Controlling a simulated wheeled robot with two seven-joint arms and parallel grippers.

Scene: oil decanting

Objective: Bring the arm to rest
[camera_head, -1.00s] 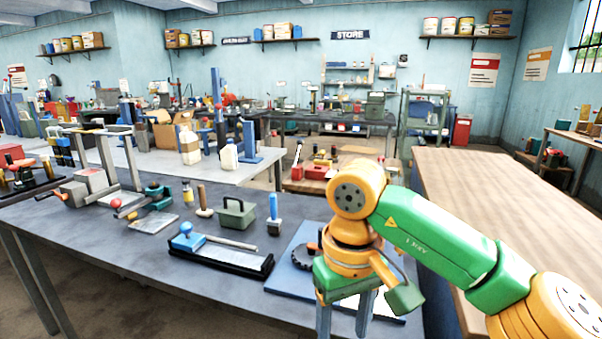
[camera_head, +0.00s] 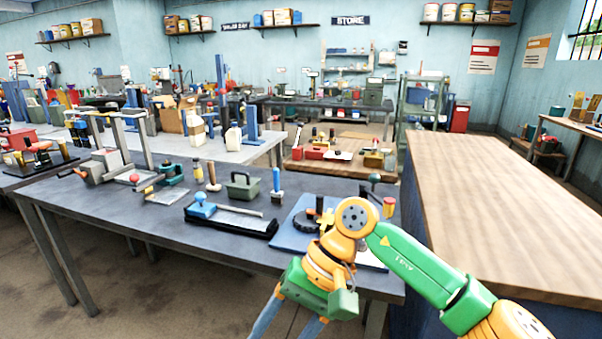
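My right arm, green and orange, comes in from the lower right. Its gripper (camera_head: 289,324) hangs in front of the near edge of the dark workbench (camera_head: 150,222). The two blue-grey fingers are spread apart, with only floor visible between them, and their tips run to the bottom edge of the picture. My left gripper is not in view.
A blue mat (camera_head: 290,235) with a dark round part lies on the bench behind my wrist. A black tray with a blue-knobbed tool (camera_head: 203,208), a green toolbox (camera_head: 242,187) and a blue-handled brush (camera_head: 277,184) stand nearby. A wooden-topped counter (camera_head: 490,210) is on the right.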

